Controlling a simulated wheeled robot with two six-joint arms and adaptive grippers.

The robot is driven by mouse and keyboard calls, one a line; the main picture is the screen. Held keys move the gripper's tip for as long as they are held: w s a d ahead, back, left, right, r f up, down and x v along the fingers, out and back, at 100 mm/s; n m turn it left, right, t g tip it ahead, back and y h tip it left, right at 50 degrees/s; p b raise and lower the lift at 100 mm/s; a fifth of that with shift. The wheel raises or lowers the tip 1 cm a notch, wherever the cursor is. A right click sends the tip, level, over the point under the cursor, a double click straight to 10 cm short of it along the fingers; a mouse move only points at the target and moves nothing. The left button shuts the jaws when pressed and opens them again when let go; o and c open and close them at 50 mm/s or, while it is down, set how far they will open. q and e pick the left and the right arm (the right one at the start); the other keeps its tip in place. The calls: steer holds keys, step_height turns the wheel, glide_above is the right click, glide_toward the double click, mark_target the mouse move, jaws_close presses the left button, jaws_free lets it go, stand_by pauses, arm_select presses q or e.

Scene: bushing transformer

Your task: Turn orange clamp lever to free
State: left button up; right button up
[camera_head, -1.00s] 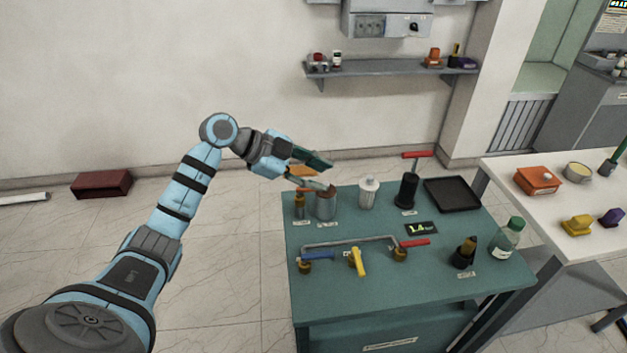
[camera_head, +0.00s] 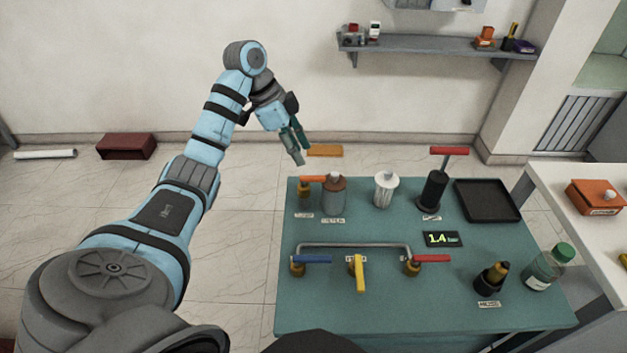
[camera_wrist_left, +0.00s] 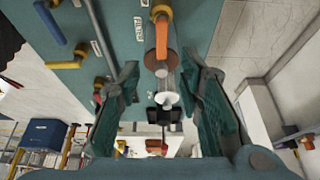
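The orange clamp lever (camera_head: 313,178) sits on a dark brass-coloured clamp at the back left of the green table (camera_head: 350,305). It points right, towards a grey cylinder with a brown top (camera_head: 334,188). In the left wrist view the orange lever (camera_wrist_left: 161,36) shows upright in the picture, between and beyond my fingers. My left gripper (camera_head: 299,148) is beyond the table's back left corner, close to the lever and apart from it, pointing down. In the left wrist view my left gripper (camera_wrist_left: 162,82) is open with nothing between its pads. My right gripper is not in view.
A white-capped cylinder (camera_head: 385,190), a red-handled black post (camera_head: 433,190) and a black tray (camera_head: 488,201) stand along the back. Blue (camera_head: 311,259), yellow (camera_head: 360,274) and red (camera_head: 432,259) levers lie along a pipe in front. The table's left front is clear.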

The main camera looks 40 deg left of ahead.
mark_target(317, 177)
arm_select(q)
steer(key=x, duration=0.5)
steer(key=shift+s+d, duration=0.2)
steer(key=shift+d, duration=0.15)
steer(key=w+f, duration=0.2)
steer(key=f, duration=0.1)
steer(key=shift+w+d+f, duration=0.1)
steer(key=shift+w+d, duration=0.1)
steer(key=shift+d, duration=0.15)
steer(key=shift+s+a, duration=0.1)
steer(key=shift+s, duration=0.2)
steer(key=shift+s+r, duration=0.15)
steer(key=shift+r, duration=0.05)
steer(key=shift+c, duration=1)
steer(key=c, duration=0.3)
jaws_close()
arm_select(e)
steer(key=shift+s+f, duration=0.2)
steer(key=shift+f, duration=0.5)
